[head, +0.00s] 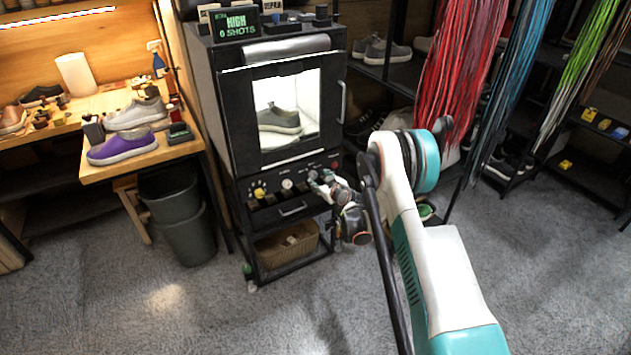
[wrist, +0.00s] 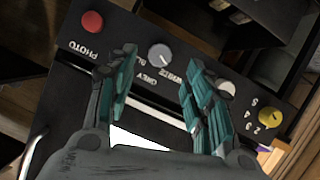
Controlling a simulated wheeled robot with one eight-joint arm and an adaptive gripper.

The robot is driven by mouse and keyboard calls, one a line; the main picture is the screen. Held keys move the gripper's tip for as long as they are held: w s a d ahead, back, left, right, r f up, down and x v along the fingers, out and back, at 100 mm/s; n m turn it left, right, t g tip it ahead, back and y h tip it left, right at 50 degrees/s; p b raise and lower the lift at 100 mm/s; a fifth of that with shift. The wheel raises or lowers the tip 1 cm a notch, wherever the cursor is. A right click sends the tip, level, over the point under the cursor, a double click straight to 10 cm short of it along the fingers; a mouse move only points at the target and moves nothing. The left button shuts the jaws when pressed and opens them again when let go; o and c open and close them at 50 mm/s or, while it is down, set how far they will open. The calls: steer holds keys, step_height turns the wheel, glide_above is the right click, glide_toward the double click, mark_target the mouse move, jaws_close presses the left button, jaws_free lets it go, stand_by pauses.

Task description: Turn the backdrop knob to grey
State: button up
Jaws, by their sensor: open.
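The backdrop knob (wrist: 160,55) is a round grey dial on the black control panel (wrist: 130,40), with GREY, WHITE and a partly hidden label beside it in the wrist view. Which label its pointer faces is too small to tell. My gripper (wrist: 160,60) is open, its two teal fingers on either side of the knob in the picture. I cannot tell whether they touch it. In the head view, my gripper (head: 320,184) is at the right part of the panel, below the booth's lit window.
A red PHOTO button (wrist: 92,22) is left of the knob in the wrist view. A white knob (wrist: 226,90) and a yellow numbered knob (wrist: 271,118) are on the right. The photo booth (head: 235,100) holds a grey sneaker (head: 278,121). A basket (head: 285,245) stands below.

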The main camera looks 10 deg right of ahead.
mark_target(314, 176)
steer(key=b+x, duration=0.1)
steer(key=x, duration=0.5)
steer(key=shift+w+b, duration=0.1)
steer(key=shift+b, duration=0.25)
steer(key=c, duration=1)
